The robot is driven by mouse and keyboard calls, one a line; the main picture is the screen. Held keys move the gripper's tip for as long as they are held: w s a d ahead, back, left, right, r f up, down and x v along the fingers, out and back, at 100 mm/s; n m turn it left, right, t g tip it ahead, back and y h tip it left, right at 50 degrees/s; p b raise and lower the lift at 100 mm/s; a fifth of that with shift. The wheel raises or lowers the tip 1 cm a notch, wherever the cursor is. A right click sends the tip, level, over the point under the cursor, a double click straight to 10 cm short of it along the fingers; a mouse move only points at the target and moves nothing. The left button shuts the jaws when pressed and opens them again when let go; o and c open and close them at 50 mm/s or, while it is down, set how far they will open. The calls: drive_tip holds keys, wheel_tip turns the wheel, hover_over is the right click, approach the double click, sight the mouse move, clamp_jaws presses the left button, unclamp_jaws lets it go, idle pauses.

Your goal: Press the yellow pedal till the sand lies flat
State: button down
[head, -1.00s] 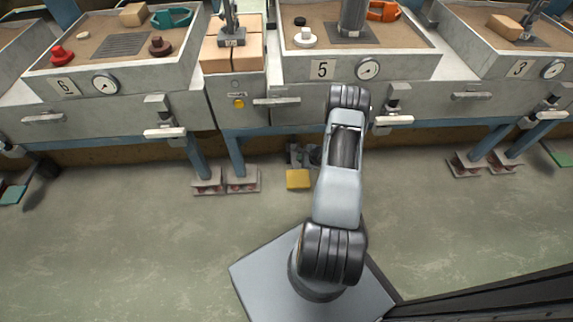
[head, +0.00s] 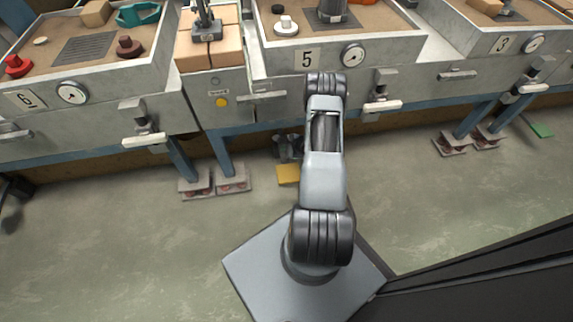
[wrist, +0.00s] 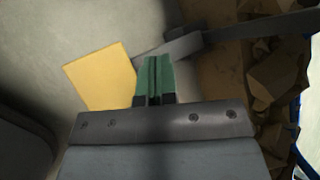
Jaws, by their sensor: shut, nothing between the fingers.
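The yellow pedal (head: 288,173) is a small flat plate low at the foot of the benches, left of my arm in the head view. In the wrist view the yellow pedal (wrist: 103,76) lies just left of my gripper's fingertips, with a grey lever arm (wrist: 180,47) running from it to the right. My gripper (wrist: 154,62) has green fingers, shut together with nothing between them. I cannot tell its height above the pedal. In the head view my arm hides the gripper. Sand (head: 270,22) lies in the tray marked 5, with objects standing in it.
Grey benches with trays marked 6 (head: 23,100), 5 (head: 307,58) and 3 (head: 503,43) line the back, with levers and gauges on their fronts. Blue legs on pads (head: 232,178) stand left of the pedal. The green floor (head: 110,245) in front is clear.

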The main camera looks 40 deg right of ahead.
sight(290, 168)
drive_tip(key=shift+s+f+b, duration=0.2)
drive_tip(key=shift+f+b, duration=2.55)
drive_tip(key=shift+f, duration=1.15)
drive_tip(key=shift+f, duration=0.2)
drive_tip(key=shift+a+f+b, duration=0.1)
drive_tip(key=shift+f+b, duration=0.15)
drive_tip(key=shift+b, duration=0.3)
drive_tip(key=shift+s+f+b, duration=0.2)
drive_tip(key=shift+f+b, duration=0.1)
drive_tip(key=shift+f, duration=1.75)
drive_tip(key=shift+s+a+f, duration=0.15)
drive_tip(key=shift+f, duration=0.45)
idle(0.7)
